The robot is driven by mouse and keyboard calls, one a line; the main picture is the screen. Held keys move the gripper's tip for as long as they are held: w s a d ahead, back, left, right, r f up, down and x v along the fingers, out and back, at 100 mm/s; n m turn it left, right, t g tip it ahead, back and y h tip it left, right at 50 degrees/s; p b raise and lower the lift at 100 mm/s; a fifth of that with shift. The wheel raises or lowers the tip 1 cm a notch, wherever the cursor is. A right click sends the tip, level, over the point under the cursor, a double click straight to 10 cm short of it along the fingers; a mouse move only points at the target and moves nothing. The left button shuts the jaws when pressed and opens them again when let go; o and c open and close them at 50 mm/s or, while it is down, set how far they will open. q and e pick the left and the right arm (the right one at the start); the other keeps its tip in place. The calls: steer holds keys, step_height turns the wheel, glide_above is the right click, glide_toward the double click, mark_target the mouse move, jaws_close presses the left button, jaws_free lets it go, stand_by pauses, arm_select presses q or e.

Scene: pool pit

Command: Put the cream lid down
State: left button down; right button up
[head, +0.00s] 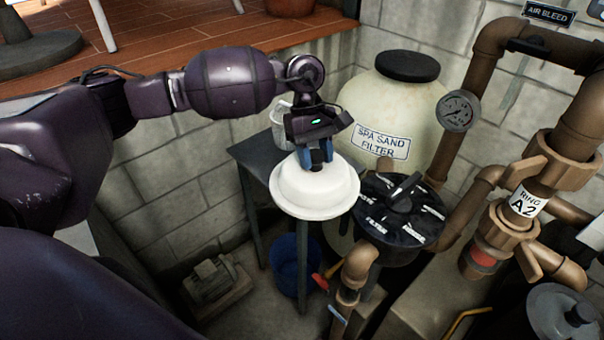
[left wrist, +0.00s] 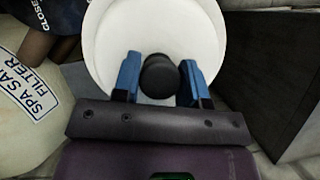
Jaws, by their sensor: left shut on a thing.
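The cream lid (head: 300,195) is a round, pale, stepped disc with a dark knob on top. My left gripper (head: 317,158) is above it, shut on the knob with blue fingers on either side. In the left wrist view the lid (left wrist: 115,35) fills the upper middle, with the dark knob (left wrist: 160,76) between the fingers. In the head view the lid covers part of a dark grey table (head: 252,152). I cannot tell whether the lid touches anything below it. My right gripper is not in view.
A light bucket (head: 281,138) stands at the table's back. To the right are a cream sand filter (head: 425,105), a black valve head (head: 400,232) close to the lid, and brown pipes (head: 476,85). A blue bucket (head: 287,268) and a small pump (head: 212,280) are on the floor.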

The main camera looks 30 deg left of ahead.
arm_select(q)
steer(key=w+a+r+n+t+y+b, duration=0.15)
steer(key=w+a+r+n+t, duration=0.35)
steer(key=n, duration=0.8)
steer(key=w+a+r+n+t+y, duration=0.25)
steer(key=w+a+n, duration=0.4)
steer(key=n, duration=0.65)
steer(key=f, duration=0.6)
steer(key=d+f+b, duration=0.1)
steer(key=f, duration=0.5)
steer(key=w+f+b, duration=0.1)
steer(key=f, duration=0.6)
steer(key=shift+d, duration=0.35)
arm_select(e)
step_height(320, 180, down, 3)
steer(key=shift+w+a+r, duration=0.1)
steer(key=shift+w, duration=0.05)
arm_select(q)
steer(key=c, duration=0.7)
jaws_free()
steer(key=shift+f, duration=0.15)
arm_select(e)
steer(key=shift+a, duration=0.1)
arm_select(q)
steer(key=shift+o, duration=0.2)
